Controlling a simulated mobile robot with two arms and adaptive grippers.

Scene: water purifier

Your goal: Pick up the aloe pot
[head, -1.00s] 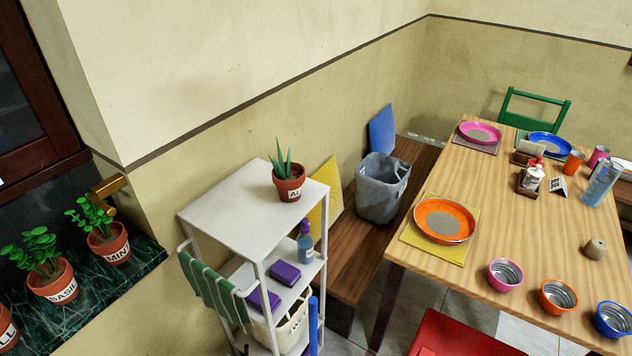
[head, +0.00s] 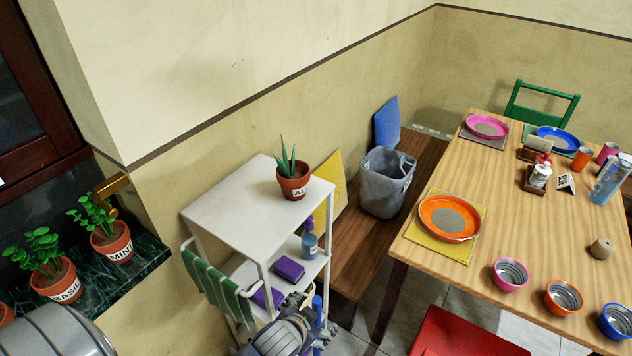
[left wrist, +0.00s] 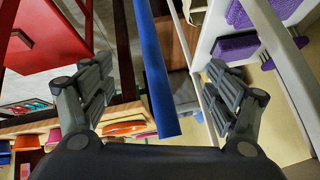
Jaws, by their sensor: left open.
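The aloe pot (head: 293,187) is a terracotta pot with a white label and spiky green leaves. It stands upright on the white top of the cart (head: 235,215), near its right back edge. My left gripper (head: 312,328) is at the bottom of the head view, low in front of the cart and well below the pot, apart from it. In the left wrist view my left gripper (left wrist: 160,88) has its two fingers spread wide, with nothing held. The aloe pot does not show in the left wrist view. My right gripper is not in view.
A blue upright bar (left wrist: 152,70) lies between the fingers in the wrist view. The cart's lower shelf holds purple sponges (head: 288,269) and a bottle (head: 309,245). A green striped towel (head: 215,287) hangs at its side. The basil (head: 57,283) and mint (head: 111,241) pots stand left.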

